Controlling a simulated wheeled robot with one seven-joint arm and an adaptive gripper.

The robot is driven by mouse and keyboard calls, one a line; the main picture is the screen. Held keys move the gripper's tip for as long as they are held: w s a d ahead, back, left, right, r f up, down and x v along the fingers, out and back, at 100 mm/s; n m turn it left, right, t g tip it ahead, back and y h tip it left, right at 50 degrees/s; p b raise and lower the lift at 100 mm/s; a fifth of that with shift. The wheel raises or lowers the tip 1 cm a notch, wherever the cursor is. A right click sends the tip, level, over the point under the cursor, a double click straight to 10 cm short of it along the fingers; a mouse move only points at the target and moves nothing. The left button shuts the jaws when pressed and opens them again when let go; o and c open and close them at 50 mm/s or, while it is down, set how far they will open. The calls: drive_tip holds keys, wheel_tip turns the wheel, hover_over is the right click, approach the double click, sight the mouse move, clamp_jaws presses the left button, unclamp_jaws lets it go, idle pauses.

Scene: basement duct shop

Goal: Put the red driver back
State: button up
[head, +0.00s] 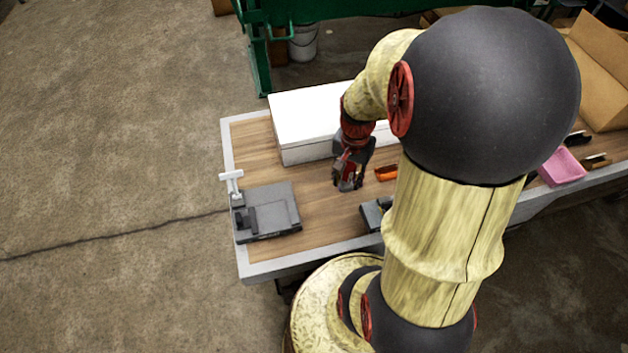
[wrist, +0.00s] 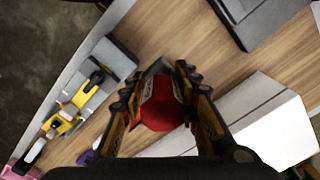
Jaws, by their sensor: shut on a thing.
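The red driver (wrist: 160,107) shows in the wrist view as a red body between the two fingers of my gripper (wrist: 158,92). My gripper is shut on it. In the head view my gripper (head: 350,180) hangs over the middle of the wooden table, in front of the white box, and the driver is hard to tell apart from it. A grey holder (wrist: 108,66) with a yellow and black tool (wrist: 68,118) in or on it lies at the left of the wrist view. Part of that dark holder (head: 372,214) shows beside my arm in the head view.
A dark grey fixture (head: 268,212) stands at the table's left end. A long white box (head: 303,147) lies along the back. A small orange object (head: 386,172) lies right of my gripper. A pink bin (head: 561,167) is far right. Bare wood (head: 318,195) lies between fixture and gripper.

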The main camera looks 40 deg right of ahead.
drive_tip(key=w+f+b, duration=0.1)
drive_tip(key=w+f, duration=0.1)
drive_tip(key=w, duration=0.1)
drive_tip(key=w+f+b, duration=0.1)
drive_tip(key=w+f, duration=0.2)
drive_tip(key=w, duration=0.1)
drive_tip(key=w+f+b, duration=0.1)
drive_tip(key=w+f, duration=0.2)
drive_tip(key=w, duration=0.1)
drive_tip(key=shift+w+a+f, duration=0.25)
drive_tip(key=shift+a, duration=0.1)
drive_tip(key=shift+w+f, duration=0.15)
drive_tip(key=shift+f, duration=0.05)
drive_tip(key=shift+w+f+b, duration=0.15)
drive_tip(key=shift+f+b, duration=0.25)
drive_tip(key=shift+f, duration=0.5)
drive_tip(key=shift+w+f+b, duration=0.1)
drive_tip(key=shift+f+b, duration=0.3)
drive_tip(key=shift+f, duration=0.45)
drive_tip(key=shift+f, duration=0.15)
drive_tip(key=o, duration=1.3)
drive_tip(key=shift+c, duration=0.2)
